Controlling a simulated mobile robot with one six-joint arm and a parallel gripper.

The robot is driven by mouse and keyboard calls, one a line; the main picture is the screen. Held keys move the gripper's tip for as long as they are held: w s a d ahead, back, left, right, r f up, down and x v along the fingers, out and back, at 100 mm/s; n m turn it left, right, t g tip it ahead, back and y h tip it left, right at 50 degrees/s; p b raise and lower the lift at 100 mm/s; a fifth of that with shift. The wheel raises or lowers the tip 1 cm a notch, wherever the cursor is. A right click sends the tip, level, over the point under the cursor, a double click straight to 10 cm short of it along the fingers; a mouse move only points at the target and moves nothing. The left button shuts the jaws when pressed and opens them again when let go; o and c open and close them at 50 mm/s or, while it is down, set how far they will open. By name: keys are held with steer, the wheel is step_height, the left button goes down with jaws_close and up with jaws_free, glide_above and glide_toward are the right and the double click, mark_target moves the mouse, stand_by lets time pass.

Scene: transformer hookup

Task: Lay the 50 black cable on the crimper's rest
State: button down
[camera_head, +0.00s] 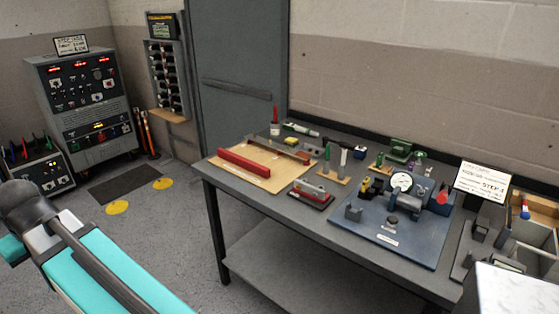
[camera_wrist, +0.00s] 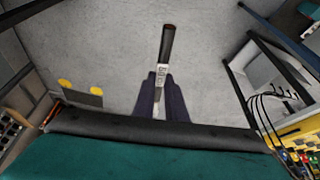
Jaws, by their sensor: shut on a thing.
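In the wrist view my gripper (camera_wrist: 161,76) is shut on a black cable (camera_wrist: 166,45). The cable has a reddish tip and a white printed label near the fingers; it points away from the wrist above the grey floor. In the head view what looks like the crimper (camera_head: 405,200) stands on a blue baseplate (camera_head: 380,238) at the table's right, with a round white gauge. A small grey block (camera_head: 353,213), perhaps the rest, stands at its left. My gripper is out of the head view.
The grey table (camera_head: 330,235) also bears a wooden board (camera_head: 228,172) with a red bar, a red-and-grey tool (camera_head: 311,193) and a sign (camera_head: 484,181). A grey bin (camera_head: 530,240) is at the right. A control cabinet (camera_head: 80,105) stands at the left; open floor lies between.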

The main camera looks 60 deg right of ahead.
stand_by(0.3)
